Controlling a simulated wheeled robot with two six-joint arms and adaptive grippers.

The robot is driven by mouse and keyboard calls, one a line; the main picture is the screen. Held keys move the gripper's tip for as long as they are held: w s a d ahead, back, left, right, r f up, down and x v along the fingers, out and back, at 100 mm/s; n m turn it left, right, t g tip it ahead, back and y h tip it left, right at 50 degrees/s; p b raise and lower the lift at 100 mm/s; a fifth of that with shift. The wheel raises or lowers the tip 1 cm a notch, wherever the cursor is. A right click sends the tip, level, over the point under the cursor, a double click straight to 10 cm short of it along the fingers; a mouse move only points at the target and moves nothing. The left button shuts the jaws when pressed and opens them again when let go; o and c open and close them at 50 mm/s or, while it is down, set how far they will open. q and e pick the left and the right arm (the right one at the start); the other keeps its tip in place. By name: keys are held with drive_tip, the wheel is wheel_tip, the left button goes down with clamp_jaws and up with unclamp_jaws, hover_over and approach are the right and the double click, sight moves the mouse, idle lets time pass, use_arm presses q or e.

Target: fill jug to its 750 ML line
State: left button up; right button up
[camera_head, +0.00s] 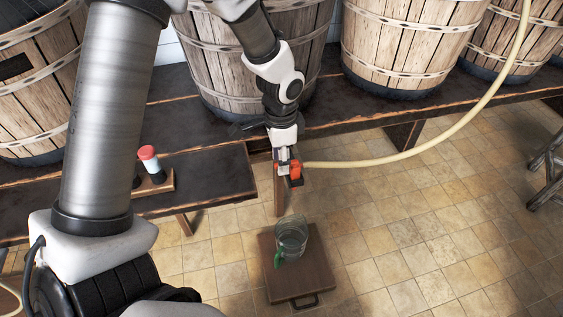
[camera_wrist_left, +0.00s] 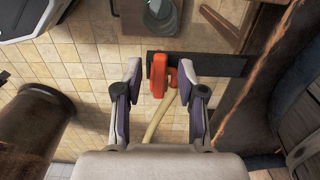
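The clear glass jug (camera_head: 292,232) with a green handle stands upright on a low wooden stand on the floor; its level and 750 ML line are too small to read. It also shows at the top of the left wrist view (camera_wrist_left: 158,14). My left gripper (camera_head: 286,164) is above and behind the jug, beside an orange-red clip (camera_head: 296,172) at the end of a pale hose (camera_head: 420,147). In the left wrist view the clip (camera_wrist_left: 159,75) lies between the spread fingers, with a gap at the left finger. My right gripper is not in view.
The wooden stand (camera_head: 305,285) has a dark handle in front. A red-capped container (camera_head: 149,158) stands on the lower bench at left. Tiled floor (camera_head: 420,220) is clear right of the stand.

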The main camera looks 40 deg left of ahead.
use_arm(q)
clamp_jaws()
idle(0.3)
drive_tip(key=shift+s+d+n+p, duration=0.1)
drive_tip(key=shift+d+n+p, duration=0.55)
drive_tip(key=shift+n+p, duration=1.35)
drive_tip(key=shift+s+d+n+p, duration=0.1)
drive_tip(key=shift+d+n+p, duration=0.6)
drive_tip(key=shift+n+p, duration=1.25)
drive_tip(key=shift+s+d+n+p, duration=0.1)
drive_tip(key=shift+d+n+p, duration=0.8)
drive_tip(key=shift+n, duration=1.85)
drive_tip(key=shift+a, duration=0.25)
